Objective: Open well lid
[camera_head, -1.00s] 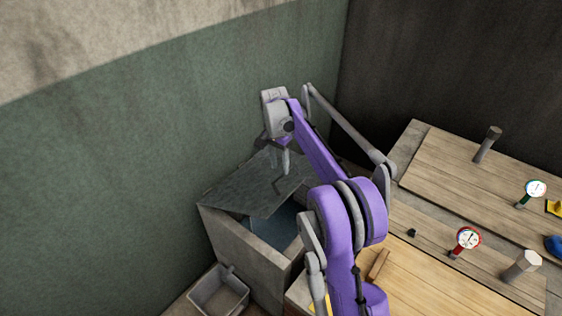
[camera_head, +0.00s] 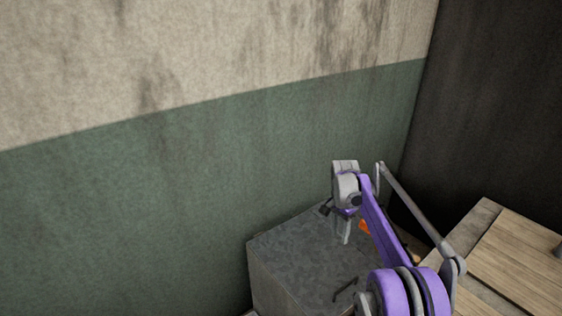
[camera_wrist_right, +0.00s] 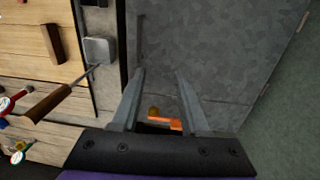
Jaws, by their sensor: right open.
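The well lid (camera_head: 302,255) is a mottled grey slab lying across the top of the box-shaped well (camera_head: 263,285). No opening into the well shows in the head view. The lid's dark bar handle (camera_head: 345,289) is near its front right edge; it also shows in the wrist view (camera_wrist_right: 140,38). My right gripper (camera_head: 345,236) points down at the lid's far right part, away from the handle. In the wrist view its two fingers (camera_wrist_right: 160,82) are apart, with nothing held between them. I cannot tell whether they touch the lid. My left gripper is not in view.
A wooden table (camera_head: 520,265) stands right of the well. The wrist view shows a wooden-handled tool (camera_wrist_right: 50,102) and gauges (camera_wrist_right: 14,100) there. An orange object (camera_wrist_right: 165,120) lies beyond the lid's edge. A green and cream wall (camera_head: 180,190) rises behind the well.

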